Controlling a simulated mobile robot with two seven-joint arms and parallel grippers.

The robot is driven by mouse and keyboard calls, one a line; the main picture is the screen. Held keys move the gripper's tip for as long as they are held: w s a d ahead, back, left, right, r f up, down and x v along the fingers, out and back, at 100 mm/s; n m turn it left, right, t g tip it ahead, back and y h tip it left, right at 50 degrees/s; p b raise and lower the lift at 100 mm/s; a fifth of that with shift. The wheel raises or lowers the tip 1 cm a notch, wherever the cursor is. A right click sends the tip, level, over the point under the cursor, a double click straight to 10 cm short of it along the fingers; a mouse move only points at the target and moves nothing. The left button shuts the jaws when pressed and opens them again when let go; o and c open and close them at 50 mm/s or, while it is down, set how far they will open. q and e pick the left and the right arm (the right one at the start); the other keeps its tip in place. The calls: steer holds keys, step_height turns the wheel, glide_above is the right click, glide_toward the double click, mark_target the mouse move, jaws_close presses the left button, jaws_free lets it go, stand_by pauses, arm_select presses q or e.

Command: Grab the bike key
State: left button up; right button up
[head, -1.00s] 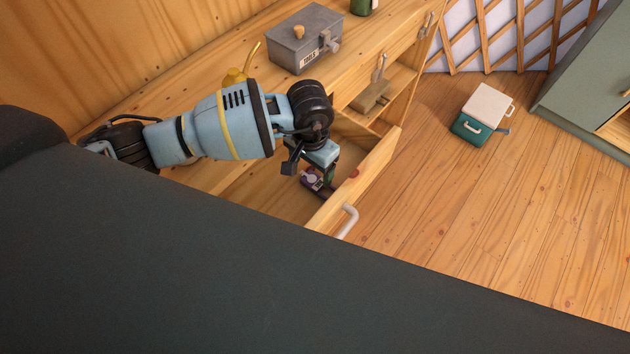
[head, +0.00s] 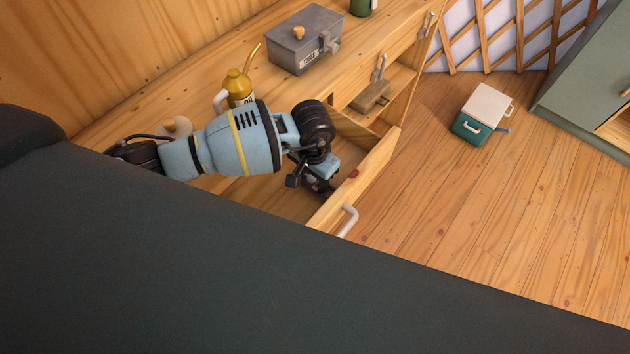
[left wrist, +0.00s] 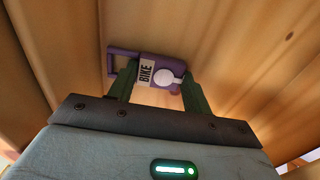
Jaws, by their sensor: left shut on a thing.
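The bike key (left wrist: 170,67) is a purple piece with a "BIKE" label and a round white spot. In the left wrist view it sits between the two green fingers of my left gripper (left wrist: 158,82), which is shut on it. In the head view my left gripper (head: 318,184) is down inside the open wooden drawer (head: 357,180), close to its front panel. There the wrist hides most of the key. My right gripper is not in view.
The drawer front has a white handle (head: 347,220). A yellow oil can (head: 238,86) and a grey tool box (head: 303,40) stand on the bench top. A green box with a white lid (head: 482,115) is on the floor. The floor in front of the drawer is clear.

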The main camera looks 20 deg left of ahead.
mark_target(313, 180)
arm_select(q)
step_height(313, 180, up, 10)
stand_by(0.7)
